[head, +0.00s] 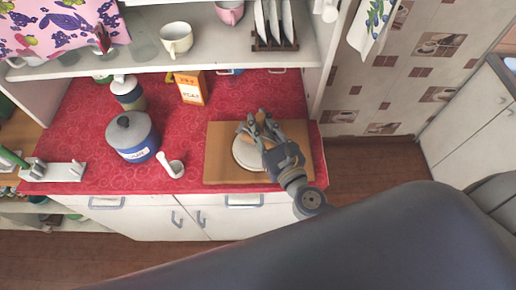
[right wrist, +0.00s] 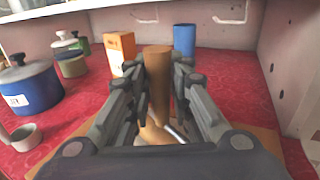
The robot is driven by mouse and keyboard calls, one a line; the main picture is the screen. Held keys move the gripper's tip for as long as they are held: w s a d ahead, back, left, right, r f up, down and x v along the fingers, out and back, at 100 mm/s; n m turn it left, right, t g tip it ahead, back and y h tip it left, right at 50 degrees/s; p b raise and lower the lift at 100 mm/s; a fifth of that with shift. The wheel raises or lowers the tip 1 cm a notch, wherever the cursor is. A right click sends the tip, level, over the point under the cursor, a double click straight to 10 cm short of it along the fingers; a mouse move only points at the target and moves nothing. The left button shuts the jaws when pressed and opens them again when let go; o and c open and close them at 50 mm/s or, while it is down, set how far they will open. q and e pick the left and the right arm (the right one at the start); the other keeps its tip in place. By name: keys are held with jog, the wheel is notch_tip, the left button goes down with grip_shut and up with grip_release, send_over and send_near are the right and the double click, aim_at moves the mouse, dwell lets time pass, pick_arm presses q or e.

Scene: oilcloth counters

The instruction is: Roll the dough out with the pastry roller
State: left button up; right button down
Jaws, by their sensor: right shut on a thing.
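My right gripper (head: 262,122) is over the wooden board (head: 215,160) and shut on the pastry roller, a tan wooden piece that shows between its fingers in the right wrist view (right wrist: 158,82). The fingers hide much of the roller. The dough (head: 245,156) is a pale, flat round on the board, partly covered by the gripper in the head view. The roller is over or at the dough; I cannot tell whether they touch. My left gripper is not in view.
A shelf above holds a cup (head: 177,40) and a plate rack (head: 274,42). A wall panel bounds the right.

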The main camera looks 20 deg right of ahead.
aim_at(259, 117)
jog(key=shift+s+a, duration=0.25)
jog(key=shift+s, duration=0.1)
jog(key=shift+w+r, duration=0.1)
notch_tip(259, 117, up, 6)
jog(key=p, duration=0.6)
